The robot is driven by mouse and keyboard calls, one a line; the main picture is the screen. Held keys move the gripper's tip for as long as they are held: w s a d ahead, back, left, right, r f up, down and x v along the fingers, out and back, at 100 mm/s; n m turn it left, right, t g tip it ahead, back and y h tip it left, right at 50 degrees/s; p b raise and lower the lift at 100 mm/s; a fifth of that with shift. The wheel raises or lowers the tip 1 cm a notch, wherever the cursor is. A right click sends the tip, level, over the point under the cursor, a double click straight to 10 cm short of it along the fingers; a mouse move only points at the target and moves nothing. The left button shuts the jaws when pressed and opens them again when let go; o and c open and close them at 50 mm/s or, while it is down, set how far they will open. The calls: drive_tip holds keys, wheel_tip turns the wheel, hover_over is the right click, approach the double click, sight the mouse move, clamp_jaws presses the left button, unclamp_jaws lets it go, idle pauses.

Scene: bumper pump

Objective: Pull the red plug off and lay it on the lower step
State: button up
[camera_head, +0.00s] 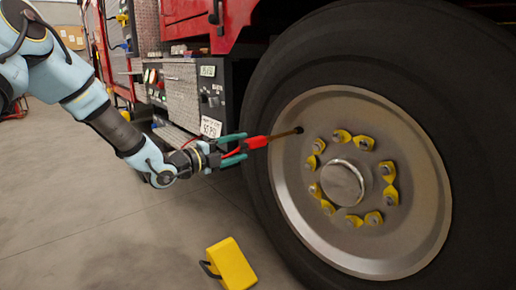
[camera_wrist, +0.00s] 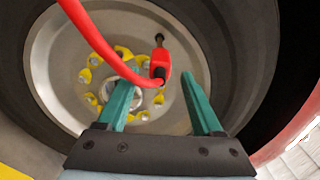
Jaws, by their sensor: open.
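The red plug (camera_head: 257,142) has a thin dark-brass tip that reaches to a dark spot on the wheel disc; I cannot tell how deep it sits. In the wrist view the red plug (camera_wrist: 160,62) shows ahead, between the lines of my fingers, with a red cable (camera_wrist: 92,38) curving to its near end. My gripper (camera_head: 246,146), with teal fingers, is open at the plug's near end; it also shows in the wrist view (camera_wrist: 159,76). Contact cannot be told. A low ledge (camera_head: 174,134) under the truck's side panel, partly behind my arm, may be the lower step.
The big tyre (camera_head: 258,105) and grey wheel disc (camera_head: 315,240), with yellow nut markers, stand close in front of my gripper. A yellow wheel chock (camera_head: 232,265) lies on the floor below. The concrete floor (camera_head: 80,190) at left is clear.

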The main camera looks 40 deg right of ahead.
sight(247, 145)
drive_tip(key=d, duration=0.7)
drive_tip(key=shift+s+d+f+b, duration=0.15)
drive_tip(key=shift+s+d+b, duration=0.1)
drive_tip(key=shift+b, duration=0.15)
drive_tip(key=shift+d, duration=0.75)
drive_tip(key=shift+b, duration=0.85)
idle(0.4)
clamp_jaws()
idle(0.3)
idle(0.9)
drive_tip(key=shift+a+r, duration=0.1)
drive_tip(key=shift+r, duration=0.1)
drive_tip(key=shift+w+a+b, duration=0.2)
drive_tip(key=shift+a+b, duration=0.1)
drive_tip(key=shift+a, duration=2.6)
